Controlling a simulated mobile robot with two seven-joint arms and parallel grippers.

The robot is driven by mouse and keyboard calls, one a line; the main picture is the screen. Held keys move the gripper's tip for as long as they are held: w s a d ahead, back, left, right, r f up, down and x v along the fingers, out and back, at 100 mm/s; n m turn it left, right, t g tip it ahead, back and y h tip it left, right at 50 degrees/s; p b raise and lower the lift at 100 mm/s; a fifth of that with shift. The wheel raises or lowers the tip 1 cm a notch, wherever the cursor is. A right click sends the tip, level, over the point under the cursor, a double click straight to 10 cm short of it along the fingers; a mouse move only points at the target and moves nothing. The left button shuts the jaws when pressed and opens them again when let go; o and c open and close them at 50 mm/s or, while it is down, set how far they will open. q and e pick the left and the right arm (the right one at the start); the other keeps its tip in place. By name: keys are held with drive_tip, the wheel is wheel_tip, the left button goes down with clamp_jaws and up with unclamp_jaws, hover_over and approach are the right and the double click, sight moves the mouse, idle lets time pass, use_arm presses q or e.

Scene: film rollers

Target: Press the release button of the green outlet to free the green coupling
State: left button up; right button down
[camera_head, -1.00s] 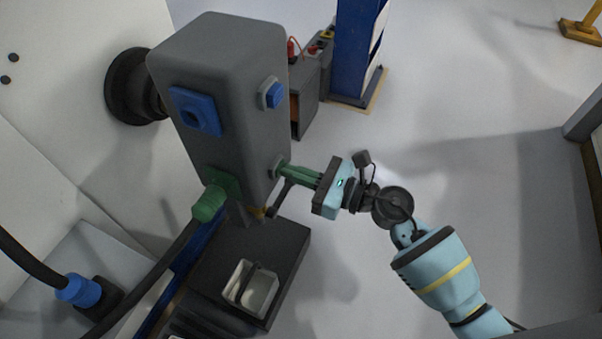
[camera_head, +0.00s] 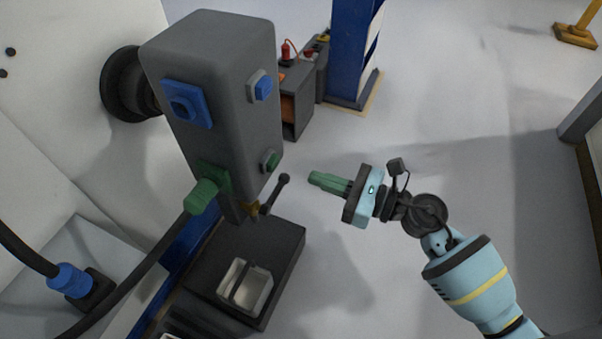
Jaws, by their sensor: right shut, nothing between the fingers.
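The grey outlet box (camera_head: 222,110) stands at the left of the view. The green outlet (camera_head: 216,178) is low on its front face. The green coupling (camera_head: 202,197), on a dark hose, sits at that outlet; whether it is latched I cannot tell. The green release button (camera_head: 270,162) is on the box's right side, low down. My right gripper (camera_head: 316,178) has green fingers, is shut and empty, and points left at the button with a clear gap between them. My left gripper is not in view.
A blue outlet (camera_head: 187,103) and a blue button (camera_head: 263,88) are higher on the box. A black lever (camera_head: 274,194) juts out below the green button. A blue coupling (camera_head: 69,280) lies at lower left, and a dark stand with a tray (camera_head: 245,286) is below. Open floor is at right.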

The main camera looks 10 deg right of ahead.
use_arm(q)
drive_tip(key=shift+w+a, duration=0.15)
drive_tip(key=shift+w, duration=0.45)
use_arm(e)
drive_tip(key=v, duration=0.6)
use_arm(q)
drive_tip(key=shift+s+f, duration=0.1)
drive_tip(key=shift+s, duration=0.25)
use_arm(e)
drive_tip(key=shift+d, duration=0.1)
